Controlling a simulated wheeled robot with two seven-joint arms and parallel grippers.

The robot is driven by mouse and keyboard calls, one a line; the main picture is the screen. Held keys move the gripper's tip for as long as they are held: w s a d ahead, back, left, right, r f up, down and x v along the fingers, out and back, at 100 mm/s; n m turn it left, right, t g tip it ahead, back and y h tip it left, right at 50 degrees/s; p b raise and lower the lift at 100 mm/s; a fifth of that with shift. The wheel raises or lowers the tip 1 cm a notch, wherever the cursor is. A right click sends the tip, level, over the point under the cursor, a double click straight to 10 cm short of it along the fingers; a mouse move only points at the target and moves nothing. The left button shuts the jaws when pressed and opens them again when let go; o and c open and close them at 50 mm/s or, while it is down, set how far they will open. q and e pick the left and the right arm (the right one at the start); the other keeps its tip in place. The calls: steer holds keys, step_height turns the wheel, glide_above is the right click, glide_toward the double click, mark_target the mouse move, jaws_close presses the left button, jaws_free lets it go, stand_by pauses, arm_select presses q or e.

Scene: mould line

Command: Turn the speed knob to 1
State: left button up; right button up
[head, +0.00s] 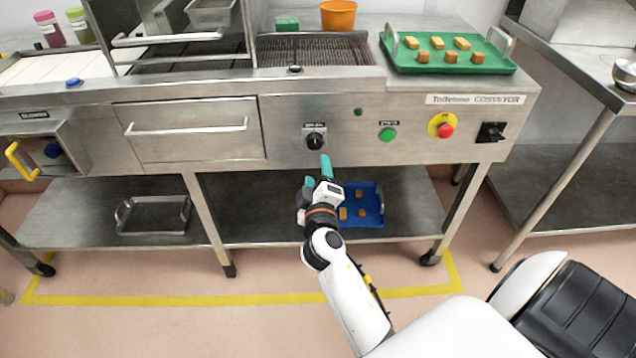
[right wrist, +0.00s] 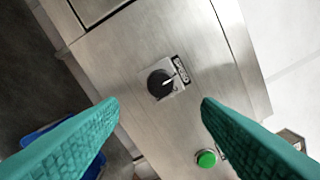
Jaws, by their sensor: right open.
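The speed knob (head: 315,141) is a black round knob on a light plate on the steel front panel of the conveyor. In the right wrist view the knob (right wrist: 159,83) shows a white pointer line aimed at its printed label; the numbers are too small to read. My right gripper (head: 326,166) is just below and in front of the knob in the head view. In the right wrist view its two teal fingers (right wrist: 160,105) are spread wide, empty, and apart from the knob. My left gripper is not in view.
A green button (head: 387,134), a red stop button (head: 446,130) on yellow and a black switch (head: 491,132) sit right of the knob. A drawer handle (head: 187,128) projects at left. A green tray (head: 450,58) stands above, a blue tray (head: 372,212) on the lower shelf.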

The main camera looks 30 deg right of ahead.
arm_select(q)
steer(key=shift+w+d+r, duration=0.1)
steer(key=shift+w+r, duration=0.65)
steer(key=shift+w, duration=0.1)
arm_select(e)
steer(key=v, duration=0.2)
steer(key=shift+s+a, duration=0.2)
steer(key=shift+s, duration=0.05)
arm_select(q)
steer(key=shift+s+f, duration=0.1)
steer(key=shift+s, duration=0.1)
